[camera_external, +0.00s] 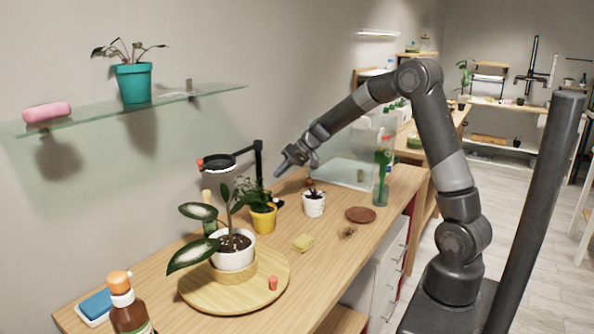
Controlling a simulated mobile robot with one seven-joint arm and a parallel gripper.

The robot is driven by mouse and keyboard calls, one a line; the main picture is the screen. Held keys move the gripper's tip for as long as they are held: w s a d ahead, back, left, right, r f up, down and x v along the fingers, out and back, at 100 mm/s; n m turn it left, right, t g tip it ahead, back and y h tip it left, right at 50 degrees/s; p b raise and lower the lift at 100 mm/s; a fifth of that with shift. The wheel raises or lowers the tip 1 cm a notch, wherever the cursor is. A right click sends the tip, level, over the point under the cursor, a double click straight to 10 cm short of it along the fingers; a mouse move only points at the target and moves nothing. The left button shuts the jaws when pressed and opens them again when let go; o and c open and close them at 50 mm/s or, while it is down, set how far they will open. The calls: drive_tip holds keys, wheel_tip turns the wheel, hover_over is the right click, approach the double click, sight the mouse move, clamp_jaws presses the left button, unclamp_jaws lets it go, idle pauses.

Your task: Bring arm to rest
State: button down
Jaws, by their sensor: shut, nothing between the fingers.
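My arm reaches in from the right and arches over the wooden counter (330,270). My gripper (282,172) is shut and empty, pointing left and down in the air above the counter. It hangs above and left of a small white pot (314,206) with a dark plant. It is to the right of the black lamp's upright post (259,160). Its fingers are small in this view, and nothing shows between them.
A yellow pot (263,219) and a white pot (233,252) on a round wooden board (200,287) stand left. A clear box (345,160) and a green-filled bottle (382,172) stand behind. A glass shelf (175,97) hangs above.

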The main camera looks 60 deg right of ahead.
drive_tip(key=s+a+r+n+g, duration=0.1)
drive_tip(key=s+a+r, duration=0.55)
drive_tip(key=s, duration=0.45)
drive_tip(key=s+r+h, duration=0.1)
drive_tip(key=s+h, duration=0.1)
drive_tip(key=s, duration=1.2)
drive_tip(key=s+r+h, duration=0.2)
drive_tip(key=s+h, duration=0.1)
drive_tip(key=s, duration=1)
drive_tip(key=shift+s+r, duration=0.3)
drive_tip(key=shift+s, duration=0.1)
drive_tip(key=c, duration=2.2)
unclamp_jaws()
